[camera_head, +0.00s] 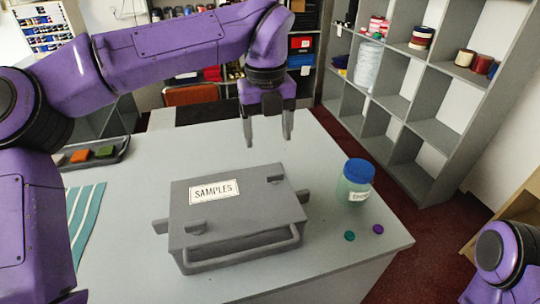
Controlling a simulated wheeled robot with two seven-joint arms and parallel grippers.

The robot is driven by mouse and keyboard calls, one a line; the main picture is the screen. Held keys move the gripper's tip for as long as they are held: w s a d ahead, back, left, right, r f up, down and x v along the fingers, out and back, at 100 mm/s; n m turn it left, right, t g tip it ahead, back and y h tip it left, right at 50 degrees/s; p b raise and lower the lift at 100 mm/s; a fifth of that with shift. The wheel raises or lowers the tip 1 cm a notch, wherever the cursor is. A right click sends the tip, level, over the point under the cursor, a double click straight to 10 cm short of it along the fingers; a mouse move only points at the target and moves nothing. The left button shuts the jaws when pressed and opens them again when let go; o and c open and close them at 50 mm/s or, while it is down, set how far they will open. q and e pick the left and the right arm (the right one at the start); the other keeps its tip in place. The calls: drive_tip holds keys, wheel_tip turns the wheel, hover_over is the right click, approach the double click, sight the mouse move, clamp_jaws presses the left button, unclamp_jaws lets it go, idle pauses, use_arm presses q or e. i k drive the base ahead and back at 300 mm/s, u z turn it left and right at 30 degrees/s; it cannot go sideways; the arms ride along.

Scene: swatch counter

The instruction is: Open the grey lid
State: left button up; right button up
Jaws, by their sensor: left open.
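The grey box stands on the light counter in the middle of the head view. Its grey lid (245,205) carries a "SAMPLES" label (214,190) and lies flat and shut on top. A grey bar handle (243,250) runs along the near side, and small grey tabs stick out at the sides. My left gripper (267,136) hangs above and behind the box's far edge, fingers pointing down, open and empty, apart from the lid. Of my right arm only a purple part shows at the lower right; its gripper is out of view.
A jar with a blue cap (358,172) stands right of the box, with a green button (349,236) and a purple button (378,229) near it. A striped cloth (84,220) and a tray of colored blocks (95,153) lie left. Shelves (430,90) stand behind.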

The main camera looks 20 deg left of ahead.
sight(238, 204)
drive_tip(key=k, duration=1.5)
